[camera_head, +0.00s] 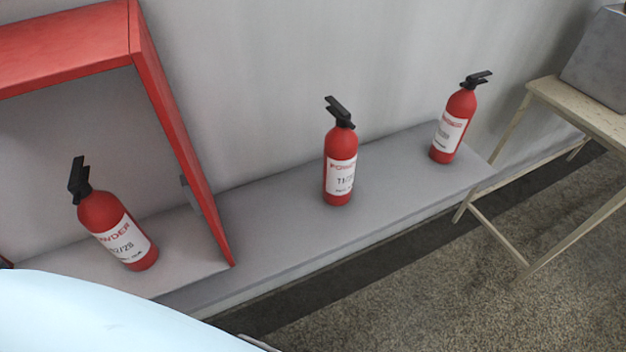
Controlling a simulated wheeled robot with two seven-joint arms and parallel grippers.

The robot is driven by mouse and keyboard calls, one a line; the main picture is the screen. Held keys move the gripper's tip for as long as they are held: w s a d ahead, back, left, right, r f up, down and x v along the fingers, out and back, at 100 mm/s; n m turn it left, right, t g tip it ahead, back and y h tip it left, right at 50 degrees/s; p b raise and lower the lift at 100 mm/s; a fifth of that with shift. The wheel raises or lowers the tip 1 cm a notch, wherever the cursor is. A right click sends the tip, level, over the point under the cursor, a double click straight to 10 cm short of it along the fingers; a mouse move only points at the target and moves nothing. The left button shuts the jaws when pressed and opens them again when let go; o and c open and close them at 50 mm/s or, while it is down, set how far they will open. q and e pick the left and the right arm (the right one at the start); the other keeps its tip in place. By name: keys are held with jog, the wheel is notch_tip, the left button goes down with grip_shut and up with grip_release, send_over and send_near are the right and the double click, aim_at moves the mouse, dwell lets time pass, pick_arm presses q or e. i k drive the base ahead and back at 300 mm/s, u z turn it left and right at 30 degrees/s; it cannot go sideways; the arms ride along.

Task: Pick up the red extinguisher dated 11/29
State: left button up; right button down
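Three red extinguishers with black handles and white labels stand on a grey ledge (260,222). The left extinguisher (100,212) is inside the red open cabinet frame; its label seems to end in "/28". The middle extinguisher (340,148) stands just right of the frame; its label seems to begin with "11/", and the last digits are not clear. The right extinguisher (461,108) stands near the ledge's right end; its label is too small to read. Neither of my grippers is in view.
The red cabinet frame (182,150) surrounds the left extinguisher, with its side wall between that one and the middle one. A pale wooden table (585,118) with a grey box (598,62) stands at the right. Open floor (440,285) lies in front of the ledge.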

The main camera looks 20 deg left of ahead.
aim_at(342, 143)
jog(key=u, duration=0.45)
jog(key=k, duration=1.05)
jog(key=z, duration=0.5)
jog(key=i, duration=1.55)
jog(key=u, duration=0.5)
